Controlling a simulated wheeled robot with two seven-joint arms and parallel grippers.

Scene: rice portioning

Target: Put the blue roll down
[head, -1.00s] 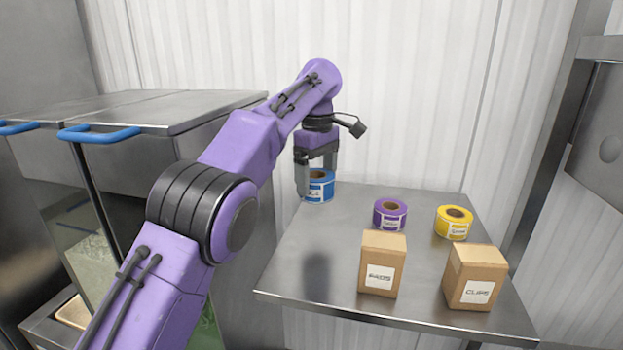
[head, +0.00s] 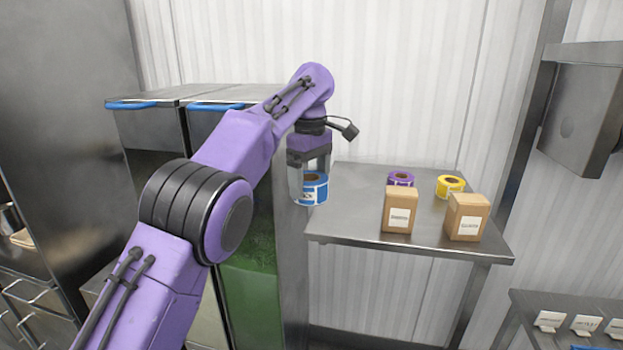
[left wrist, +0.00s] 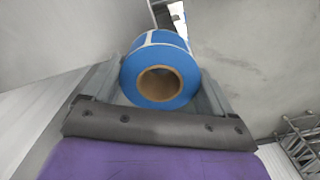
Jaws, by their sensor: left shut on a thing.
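The blue roll (head: 316,190) has a white label and a brown core. My left gripper (head: 309,187) is shut on it and holds it at the left end of the metal table, at or just beyond the edge. In the left wrist view the blue roll (left wrist: 160,75) sits between the two fingers, its core hole facing the camera. Whether the roll is over the tabletop or clear of it is hard to tell. My right gripper is not in view.
Steel cabinets with blue handles (head: 215,106) stand left. A shelf with white cards (head: 549,321) is at the lower right.

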